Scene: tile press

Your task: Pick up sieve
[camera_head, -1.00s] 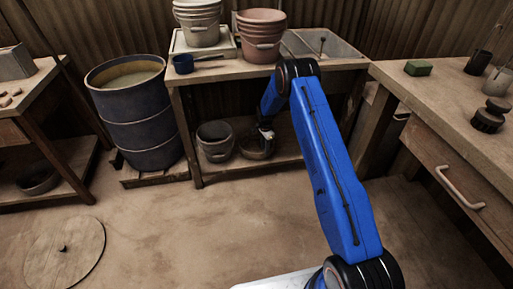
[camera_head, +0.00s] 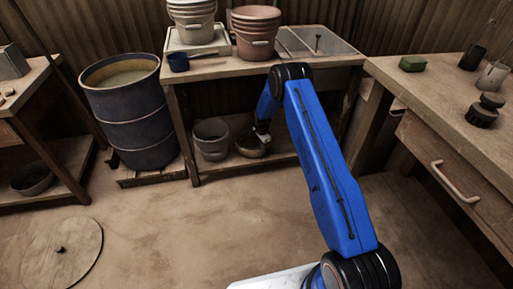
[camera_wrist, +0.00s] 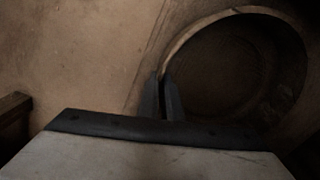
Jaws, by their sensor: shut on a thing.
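The sieve (camera_head: 251,146) is a round, brownish, shallow vessel on the lower shelf under the middle table, partly hidden by my arm. In the wrist view its rim and dark inside (camera_wrist: 240,65) fill the right half. My gripper (camera_head: 262,134) is at the sieve's near right side. In the wrist view my gripper (camera_wrist: 163,82) has its two dark fingers closed on the left part of the rim. The sieve looks close to the shelf; whether it touches the shelf is hard to tell.
A grey bucket (camera_head: 212,139) stands just left of the sieve on the lower shelf (camera_head: 215,172). A blue barrel (camera_head: 132,115) stands left.

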